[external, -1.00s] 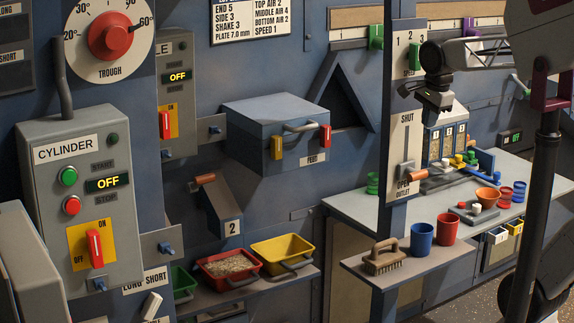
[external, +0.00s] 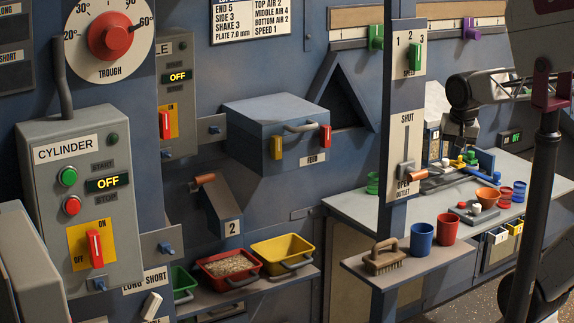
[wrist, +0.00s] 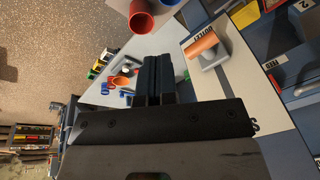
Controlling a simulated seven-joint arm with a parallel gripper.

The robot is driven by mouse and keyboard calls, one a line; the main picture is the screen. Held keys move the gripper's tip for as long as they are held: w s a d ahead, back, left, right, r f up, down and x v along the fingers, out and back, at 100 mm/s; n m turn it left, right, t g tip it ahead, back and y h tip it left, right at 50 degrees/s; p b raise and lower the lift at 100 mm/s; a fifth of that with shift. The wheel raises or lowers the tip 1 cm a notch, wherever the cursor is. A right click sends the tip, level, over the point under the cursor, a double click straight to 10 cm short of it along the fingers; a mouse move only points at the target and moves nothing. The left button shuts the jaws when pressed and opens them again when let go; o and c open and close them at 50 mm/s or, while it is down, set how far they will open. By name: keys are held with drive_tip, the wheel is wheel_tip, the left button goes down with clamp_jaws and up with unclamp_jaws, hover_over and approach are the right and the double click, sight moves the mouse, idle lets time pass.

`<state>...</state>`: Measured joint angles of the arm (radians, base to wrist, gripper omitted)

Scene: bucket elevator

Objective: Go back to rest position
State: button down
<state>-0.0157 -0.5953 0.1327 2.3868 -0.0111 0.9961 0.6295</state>
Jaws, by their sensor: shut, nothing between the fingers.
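My gripper (external: 456,143) is at the right in the external view, just right of the post with the outlet panel, in front of the back wall and above the far end of the side table. In the wrist view its two dark fingers (wrist: 157,80) are together with nothing between them. The outlet lever (external: 415,177) has an orange handle low in its slot, near OPEN. The handle also shows in the wrist view (wrist: 202,44), beside the fingers and apart from them.
A shelf holds a brush (external: 384,257), a blue cup (external: 421,240) and a red cup (external: 448,229). The side table (external: 345,207) carries an orange bowl (external: 488,195) and several small coloured pieces. The post (external: 396,120) stands left of my gripper.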

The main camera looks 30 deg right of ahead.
drive_tip(key=s+f+n, duration=0.4)
drive_tip(key=s+n, duration=0.1)
drive_tip(key=n, duration=0.1)
drive_tip(key=shift+d+f+n, duration=0.3)
drive_tip(key=shift+d+n, duration=0.1)
idle(1.0)
